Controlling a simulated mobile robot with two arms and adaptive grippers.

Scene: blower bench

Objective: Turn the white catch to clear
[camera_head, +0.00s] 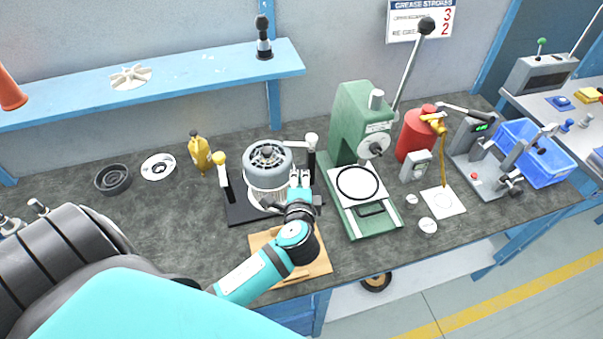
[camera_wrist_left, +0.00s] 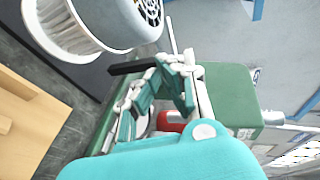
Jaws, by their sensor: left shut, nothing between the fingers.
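The white catch (camera_head: 310,139) has a white knob on a black post, at the right side of the blower (camera_head: 266,160). A matching catch with a yellow knob (camera_head: 219,158) stands at the blower's left. The blower is a white, ribbed cylinder with a grey slotted top. My left gripper (camera_head: 300,179) is shut and empty, just in front of the white catch, by the blower's right side. In the left wrist view its fingers (camera_wrist_left: 172,78) are close to a dark bar (camera_wrist_left: 131,68); I cannot tell whether they touch it. The blower (camera_wrist_left: 88,22) also shows there at upper left.
A green press (camera_head: 352,120) with a long lever stands close on the right. A wooden board (camera_head: 318,264) lies under my left forearm. A red canister (camera_head: 415,135) is beyond the press.

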